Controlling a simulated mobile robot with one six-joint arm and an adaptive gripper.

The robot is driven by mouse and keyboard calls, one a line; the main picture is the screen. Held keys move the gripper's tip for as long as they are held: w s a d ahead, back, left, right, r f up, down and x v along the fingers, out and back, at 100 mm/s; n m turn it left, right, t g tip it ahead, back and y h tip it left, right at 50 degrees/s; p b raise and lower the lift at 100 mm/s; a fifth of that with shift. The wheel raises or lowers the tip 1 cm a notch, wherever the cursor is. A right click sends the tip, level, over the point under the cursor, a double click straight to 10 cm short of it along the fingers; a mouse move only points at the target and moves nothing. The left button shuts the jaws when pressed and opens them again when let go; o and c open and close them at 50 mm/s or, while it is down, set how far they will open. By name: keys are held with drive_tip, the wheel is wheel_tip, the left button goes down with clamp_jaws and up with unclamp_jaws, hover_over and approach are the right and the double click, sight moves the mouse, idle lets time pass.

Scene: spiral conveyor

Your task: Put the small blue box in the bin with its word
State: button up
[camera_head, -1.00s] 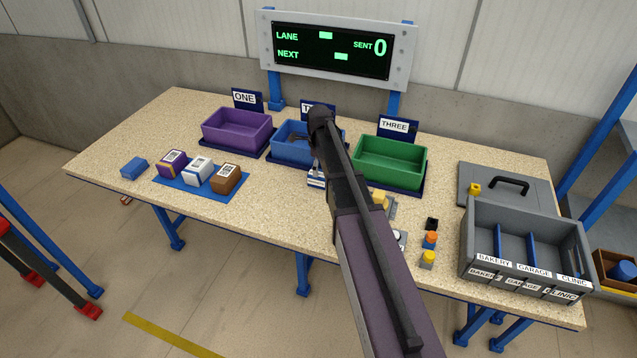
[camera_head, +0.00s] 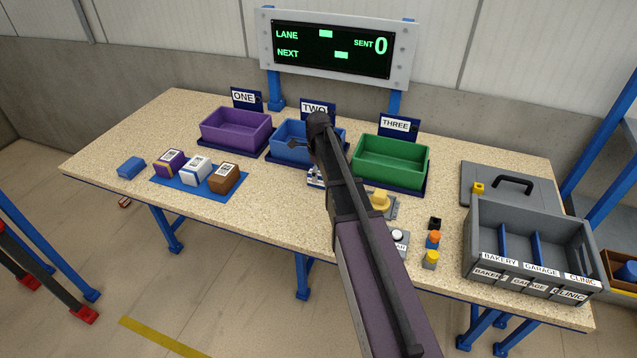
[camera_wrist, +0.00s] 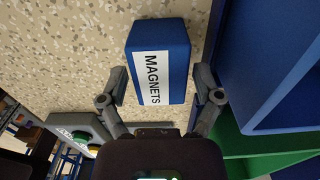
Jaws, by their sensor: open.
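A small blue box (camera_wrist: 172,35) with a white label reading MAGNETS is in the wrist view, over the speckled table. My gripper (camera_wrist: 160,85) is open, with one finger on each side of the box; whether they touch it I cannot tell. In the head view my arm hides most of a small blue-and-white item (camera_head: 315,177) in front of the blue bin. Another small blue box (camera_head: 131,167) lies at the table's left. The grey divided bin (camera_head: 478,235) at the right has compartments labelled BAKERY, GARAGE and CLINIC.
Purple bin (camera_head: 235,140) ONE, blue bin (camera_head: 283,155) TWO and green bin (camera_head: 390,178) THREE line the back. Three parcels stand on a blue mat (camera_head: 205,197). Buttons (camera_head: 432,240) and a grey handled lid (camera_head: 480,170) are at the right. The front left is clear.

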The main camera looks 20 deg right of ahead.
drive_tip(key=shift+f+b, duration=0.85)
drive_tip(key=shift+f, duration=0.3)
drive_tip(key=c, duration=1)
drive_tip(key=shift+c, duration=0.2)
drive_tip(key=shift+r, duration=0.2)
wheel_tip(320, 180, up, 3)
drive_tip(key=p, duration=0.3)
drive_tip(key=shift+r+p, duration=0.15)
drive_tip(key=shift+p, duration=0.2)
drive_tip(key=s, duration=0.5)
drive_tip(key=s+a+r+p, duration=0.1)
drive_tip(key=s, duration=1)
drive_tip(key=shift+a+r, duration=0.2)
drive_tip(key=shift+a, duration=0.05)
